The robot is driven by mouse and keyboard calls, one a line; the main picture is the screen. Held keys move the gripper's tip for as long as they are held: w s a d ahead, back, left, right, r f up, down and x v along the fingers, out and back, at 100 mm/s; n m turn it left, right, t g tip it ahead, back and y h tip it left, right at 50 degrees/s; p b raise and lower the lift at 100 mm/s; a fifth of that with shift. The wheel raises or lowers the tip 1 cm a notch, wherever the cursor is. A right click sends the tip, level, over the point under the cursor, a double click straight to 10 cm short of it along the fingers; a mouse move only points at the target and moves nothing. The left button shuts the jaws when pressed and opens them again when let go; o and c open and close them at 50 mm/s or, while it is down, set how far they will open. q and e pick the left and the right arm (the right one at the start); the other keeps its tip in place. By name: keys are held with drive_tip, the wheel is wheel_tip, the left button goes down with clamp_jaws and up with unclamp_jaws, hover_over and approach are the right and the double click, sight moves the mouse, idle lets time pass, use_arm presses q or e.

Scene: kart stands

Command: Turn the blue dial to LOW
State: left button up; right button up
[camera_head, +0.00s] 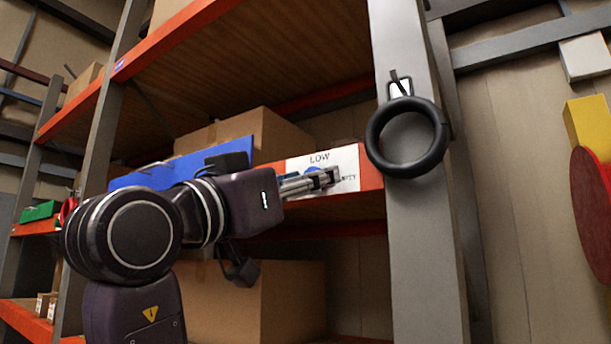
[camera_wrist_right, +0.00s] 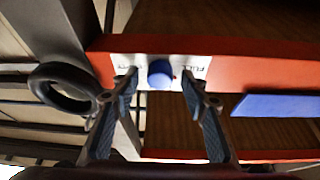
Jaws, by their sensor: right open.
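The blue dial (camera_wrist_right: 160,72) sits on a white label card (camera_head: 346,160) on the front of an orange shelf beam. In the head view the blue dial (camera_head: 312,169) is partly hidden by my right gripper (camera_head: 322,180). The card reads LOW above the dial, with EMPTY partly visible to the right. In the right wrist view, my right gripper (camera_wrist_right: 160,84) is open, one finger on each side of the dial, with visible gaps. A small red mark shows at the dial's right edge there. My left gripper is not in view.
A black ring (camera_head: 375,150) hangs on the grey post just right of the card. A blue panel (camera_head: 240,138) lies along the shelf behind my arm. Cardboard boxes (camera_head: 290,300) stand on the shelves. A red disc (camera_head: 592,215) is at the far right.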

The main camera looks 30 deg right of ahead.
drive_tip(key=shift+c, duration=0.6)
clamp_jaws()
drive_tip(key=shift+m, duration=0.4)
drive_tip(key=shift+w+a+r+m+g+y+p, duration=0.15)
drive_tip(key=shift+m+g+p, duration=1.1)
drive_tip(key=shift+m, duration=1.25)
drive_tip(key=shift+w+d+m+g+y+p, duration=0.1)
drive_tip(key=shift+m+g+y+p, duration=0.15)
drive_tip(key=shift+m+g+p, duration=1.65)
drive_tip(key=shift+w+a+r+m+g+y+p, duration=0.1)
drive_tip(key=shift+m+g+y+p, duration=0.5)
drive_tip(key=shift+m, duration=2.5)
drive_tip(key=shift+t+h+p, duration=0.25)
drive_tip(key=shift+h+p, duration=0.05)
drive_tip(key=shift+h, duration=0.1)
